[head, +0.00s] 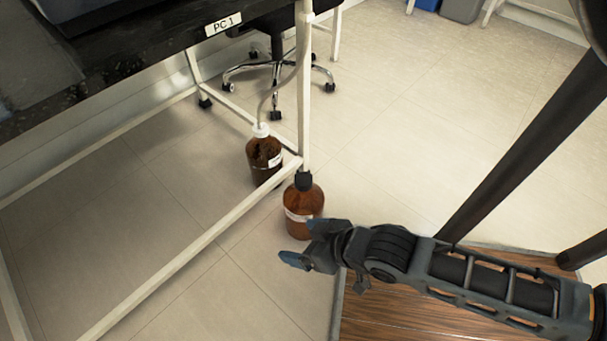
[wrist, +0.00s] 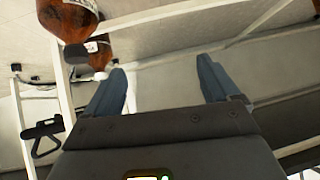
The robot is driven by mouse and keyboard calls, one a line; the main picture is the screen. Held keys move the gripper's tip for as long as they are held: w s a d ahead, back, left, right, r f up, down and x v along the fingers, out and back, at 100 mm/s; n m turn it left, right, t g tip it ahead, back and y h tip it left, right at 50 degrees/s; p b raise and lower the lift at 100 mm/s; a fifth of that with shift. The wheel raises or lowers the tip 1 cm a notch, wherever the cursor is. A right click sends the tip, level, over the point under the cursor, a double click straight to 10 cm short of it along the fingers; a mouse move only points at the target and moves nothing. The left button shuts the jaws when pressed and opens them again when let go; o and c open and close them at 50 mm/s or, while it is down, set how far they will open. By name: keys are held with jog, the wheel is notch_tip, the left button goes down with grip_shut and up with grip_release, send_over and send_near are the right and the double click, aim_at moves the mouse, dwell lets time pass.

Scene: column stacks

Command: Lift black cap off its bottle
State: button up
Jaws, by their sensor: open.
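The brown bottle (head: 303,205) with the black cap (head: 303,181) stands upright on the floor beside a white table leg in the head view. My gripper (head: 306,242) is open, its fingers empty, just in front of this bottle's lower part and below the cap in the picture. In the wrist view, my open fingers (wrist: 162,68) have only frame bars and floor between them. An amber bottle (wrist: 68,15) shows there at the upper left, outside the fingers.
A second brown bottle (head: 263,160) with a white cap (head: 261,130) and a tube stands behind, to the left. White frame bars (head: 190,255) of the table run close to both bottles. An office chair (head: 275,75) is farther back.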

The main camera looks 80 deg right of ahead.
jog(key=w+d+f+m+g+p, duration=0.25)
jog(key=d+f+m+g, duration=0.2)
jog(key=d, duration=0.35)
jog(key=r+m+g+y+p, duration=0.1)
jog(key=m+g+y+p, duration=0.3)
jog(key=m, duration=0.3)
send_over(303, 179)
jog(key=a, duration=0.1)
jog(key=shift+a+r+g+h, duration=0.1)
jog(key=shift+g+h, duration=0.15)
jog(key=shift+h, duration=0.25)
jog(key=shift+d+r+p, duration=0.2)
jog(key=shift+d+p, duration=0.1)
jog(key=shift+s+d+f+m, duration=0.1)
jog(key=shift+d+m, duration=0.05)
jog(key=shift+m, duration=0.1)
notch_tip(303, 179, down, 8)
jog(key=b, duration=0.4)
jog(key=shift+d+r, duration=0.1)
jog(key=shift+r, duration=0.1)
jog(key=c, duration=1.1)
jog(key=shift+r, duration=0.1)
jog(key=shift+r, duration=0.1)
